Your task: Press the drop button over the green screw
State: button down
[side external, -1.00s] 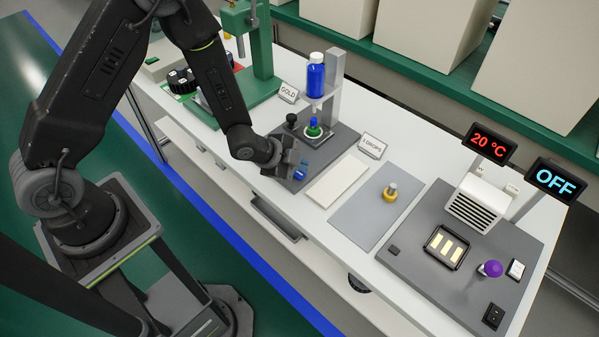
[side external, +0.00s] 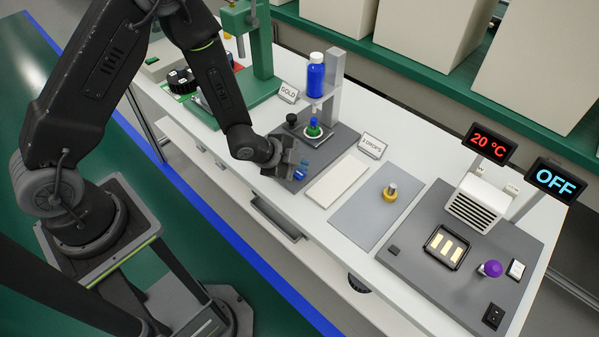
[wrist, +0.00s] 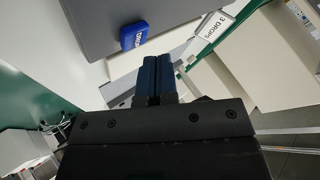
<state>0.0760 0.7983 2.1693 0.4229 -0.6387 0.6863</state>
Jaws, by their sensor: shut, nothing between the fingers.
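The green screw (side external: 313,131) stands under the blue bottle (side external: 316,78) of the drop station, with a blue part above its green body. A blue button (wrist: 133,35) with white lettering lies on the grey station plate in the wrist view. My gripper (wrist: 168,64) is shut and empty, its blue fingers side by side. In the wrist view the fingertips are below and right of the button, with a gap in the picture. In the side view my gripper (side external: 303,168) is low over the plate's front, partly hiding the button area; I cannot tell whether it touches.
A sign reading 3 DROPS (wrist: 214,24) stands beside the station, and a GOLD sign (side external: 288,93) behind it. A white pad (side external: 338,182) and a yellow screw (side external: 390,192) lie to the right. A heater station (side external: 470,255) stands farther right.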

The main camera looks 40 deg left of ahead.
aim_at(299, 175)
jog(key=shift+f, duration=0.1)
jog(key=shift+f, duration=0.35)
jog(key=shift+f, duration=0.45)
dwell(0.8)
jog(key=shift+r, duration=0.85)
jog(key=shift+r, duration=2.55)
